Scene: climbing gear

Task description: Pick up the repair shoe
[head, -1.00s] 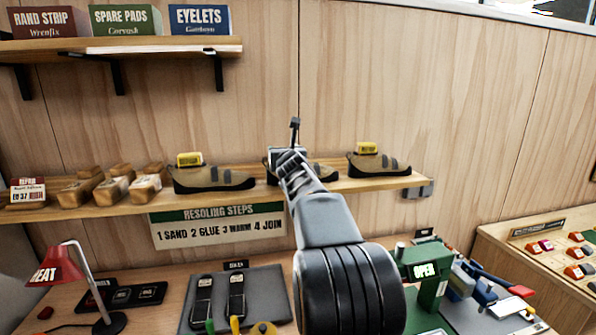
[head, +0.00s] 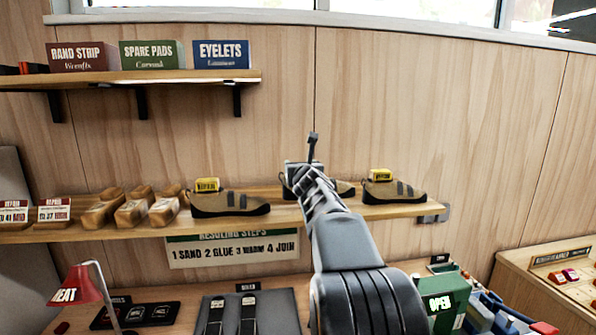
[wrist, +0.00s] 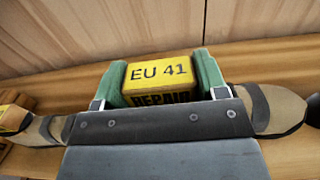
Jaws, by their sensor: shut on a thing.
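The middle shoe on the long shelf is tan with dark straps, and my arm hides most of it in the head view; its toe end (head: 345,188) shows to the right. In the wrist view the same shoe (wrist: 275,108) reaches out on both sides of my gripper (wrist: 165,82). A yellow tag (wrist: 160,72) reading "EU 41 REPAIR" stands on it between the green fingers, which are shut on the shoe at this tag. In the head view my gripper (head: 303,175) is at shelf height. I cannot tell whether the shoe touches the shelf.
Similar shoes with yellow tags stand left (head: 228,204) and right (head: 393,192) on the wooden shelf (head: 125,231). Several wooden lasts (head: 132,212) are farther left. An upper shelf (head: 160,78) holds boxes. Below are a red lamp (head: 80,286) and a green "OPEN" device (head: 440,305).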

